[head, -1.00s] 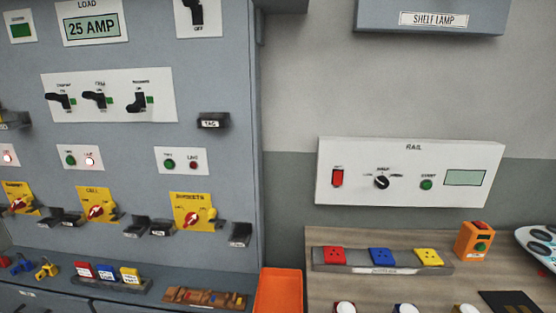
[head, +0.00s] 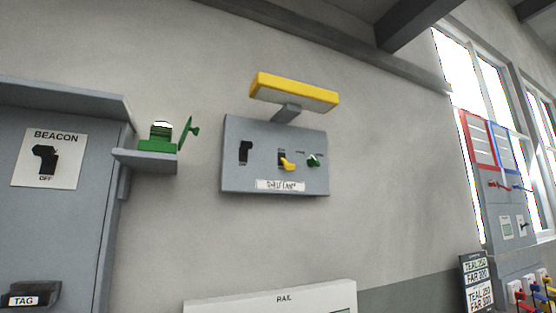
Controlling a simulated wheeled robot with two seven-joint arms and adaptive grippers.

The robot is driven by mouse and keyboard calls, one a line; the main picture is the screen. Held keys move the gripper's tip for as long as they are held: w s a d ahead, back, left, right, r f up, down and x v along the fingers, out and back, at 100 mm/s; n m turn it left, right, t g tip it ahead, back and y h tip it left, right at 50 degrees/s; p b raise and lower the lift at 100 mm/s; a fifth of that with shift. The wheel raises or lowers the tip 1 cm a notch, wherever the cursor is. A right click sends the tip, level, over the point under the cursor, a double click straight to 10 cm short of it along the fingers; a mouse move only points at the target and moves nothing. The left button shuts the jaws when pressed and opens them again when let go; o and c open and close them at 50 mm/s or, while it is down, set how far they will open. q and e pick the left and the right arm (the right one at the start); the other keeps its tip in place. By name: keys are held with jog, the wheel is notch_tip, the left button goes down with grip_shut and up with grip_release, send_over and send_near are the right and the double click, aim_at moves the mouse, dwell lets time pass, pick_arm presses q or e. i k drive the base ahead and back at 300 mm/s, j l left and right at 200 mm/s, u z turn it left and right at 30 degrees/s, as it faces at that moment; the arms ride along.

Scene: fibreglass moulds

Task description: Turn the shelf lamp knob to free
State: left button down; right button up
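The shelf lamp box (head: 235,178) is a grey panel on the wall in the middle of the head view. Its white label reads "SHELF LAMP". A yellow lamp head (head: 293,92) stands above it on a short grey arm. On its face are a black switch (head: 245,152) at left, a yellow-handled lever (head: 287,163) in the middle and a small green knob (head: 314,160) at right. The small markings around the knob are too blurred to read, so its setting is unclear. Neither gripper is in view.
A grey cabinet with a BEACON switch plate (head: 48,158) is at left. A green device (head: 158,138) sits on its side shelf (head: 145,160). The RAIL panel (head: 270,300) is below. Windows and another panel are at right. Wall around the lamp box is clear.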

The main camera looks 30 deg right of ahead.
aim_at(312, 161)
jog(key=z, duration=1.25)
